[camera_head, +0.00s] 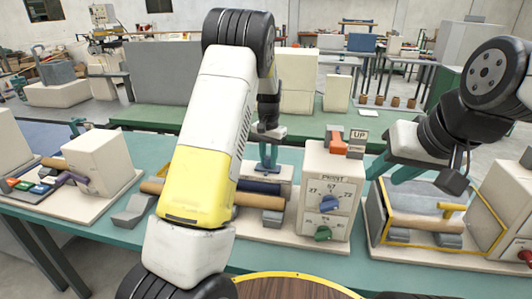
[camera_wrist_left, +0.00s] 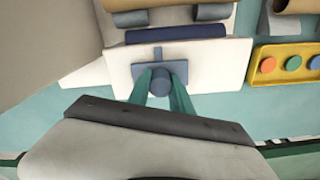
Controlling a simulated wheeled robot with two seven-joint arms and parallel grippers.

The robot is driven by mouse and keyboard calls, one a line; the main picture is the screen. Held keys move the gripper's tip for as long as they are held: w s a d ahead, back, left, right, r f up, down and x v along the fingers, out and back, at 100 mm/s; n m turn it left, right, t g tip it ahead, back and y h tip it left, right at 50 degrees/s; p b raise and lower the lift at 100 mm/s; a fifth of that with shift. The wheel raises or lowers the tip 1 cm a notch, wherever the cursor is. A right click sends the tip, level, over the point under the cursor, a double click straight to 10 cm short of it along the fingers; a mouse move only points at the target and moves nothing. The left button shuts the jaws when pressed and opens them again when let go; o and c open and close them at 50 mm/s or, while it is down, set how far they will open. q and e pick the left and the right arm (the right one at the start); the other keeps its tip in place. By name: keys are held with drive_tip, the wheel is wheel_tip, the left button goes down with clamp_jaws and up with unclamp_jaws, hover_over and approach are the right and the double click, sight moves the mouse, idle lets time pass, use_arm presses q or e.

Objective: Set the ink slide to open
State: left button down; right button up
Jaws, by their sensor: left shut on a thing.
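The ink slide shows in the left wrist view as a blue-grey round knob (camera_wrist_left: 172,76) on a cream plate (camera_wrist_left: 218,72), with a short dark slot or bar just above it. My left gripper (camera_wrist_left: 164,82) has its teal fingers on both sides of the knob and is shut on it.
A cream PRINT box (camera_head: 338,168) with a blue and a green dial stands right of my left gripper. A yellow button panel (camera_wrist_left: 288,66) lies beside the plate.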

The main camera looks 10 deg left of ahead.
use_arm(q)
drive_tip(key=shift+d, duration=0.3)
drive_tip(key=c, duration=1.1)
unclamp_jaws()
drive_tip(key=shift+d, duration=0.1)
drive_tip(key=shift+c, duration=0.2)
drive_tip(key=shift+r, duration=0.15)
drive_tip(key=shift+r, duration=0.35)
wheel_tip(320, 180, up, 7)
drive_tip(key=shift+f, duration=0.1)
